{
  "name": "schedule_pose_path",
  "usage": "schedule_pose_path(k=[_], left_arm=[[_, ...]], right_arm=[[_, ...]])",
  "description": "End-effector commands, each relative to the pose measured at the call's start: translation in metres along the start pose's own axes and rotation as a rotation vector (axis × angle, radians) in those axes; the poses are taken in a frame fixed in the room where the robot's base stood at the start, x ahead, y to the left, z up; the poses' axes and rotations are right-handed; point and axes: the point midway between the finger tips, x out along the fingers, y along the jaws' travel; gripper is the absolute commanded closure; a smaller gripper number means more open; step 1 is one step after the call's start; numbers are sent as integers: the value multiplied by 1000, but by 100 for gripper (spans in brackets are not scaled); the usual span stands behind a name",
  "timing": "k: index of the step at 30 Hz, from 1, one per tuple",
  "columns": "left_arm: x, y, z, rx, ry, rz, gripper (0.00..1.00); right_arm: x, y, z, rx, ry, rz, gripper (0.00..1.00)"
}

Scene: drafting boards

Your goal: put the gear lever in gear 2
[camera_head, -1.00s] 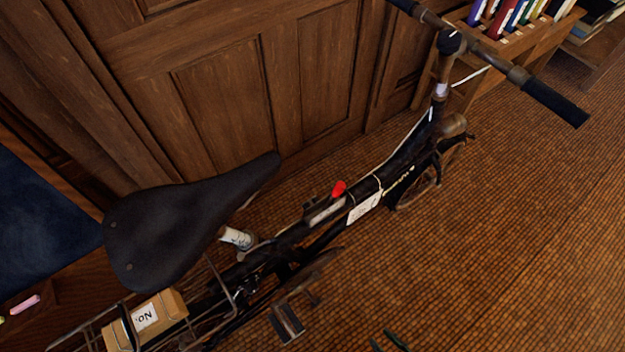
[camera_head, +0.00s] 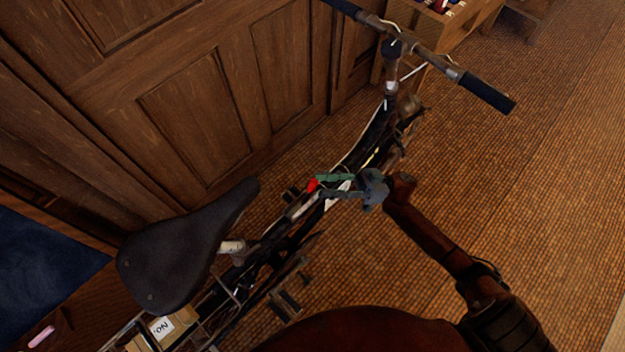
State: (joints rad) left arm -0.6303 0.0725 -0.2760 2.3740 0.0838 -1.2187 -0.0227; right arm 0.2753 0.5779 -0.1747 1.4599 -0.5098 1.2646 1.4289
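The gear lever (camera_head: 312,185) has a red knob and sits on the top tube of a black bicycle (camera_head: 369,143). My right gripper (camera_head: 322,186) reaches in from the right, with its green and blue-grey fingers pointing left at the lever. The fingers are apart, one above and one below, with the red knob at their tips. I cannot tell whether they touch it. The white gear plate beside the lever is partly hidden by the gripper, and its marks cannot be read. My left gripper is not in view.
The saddle (camera_head: 185,247) stands left of the lever, and the handlebar (camera_head: 435,62) rises at the upper right. A wooden panelled wall (camera_head: 190,110) is close behind the bicycle. A cardboard box (camera_head: 166,331) sits on the rear rack.

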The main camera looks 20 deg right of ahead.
Motion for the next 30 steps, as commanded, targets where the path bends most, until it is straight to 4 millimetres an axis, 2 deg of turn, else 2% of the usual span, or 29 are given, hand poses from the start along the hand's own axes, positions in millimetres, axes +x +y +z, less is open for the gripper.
schedule_pose_path(k=[3, 7, 19, 30], left_arm=[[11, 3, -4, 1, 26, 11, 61], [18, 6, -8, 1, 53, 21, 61], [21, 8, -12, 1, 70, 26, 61], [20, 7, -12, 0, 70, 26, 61]], right_arm=[[18, 0, 1, -1, 3, -1, 66], [32, 1, 1, -1, 3, 2, 66], [38, 0, -2, -3, 3, 6, 67], [38, 0, -1, -3, 3, 6, 92]])
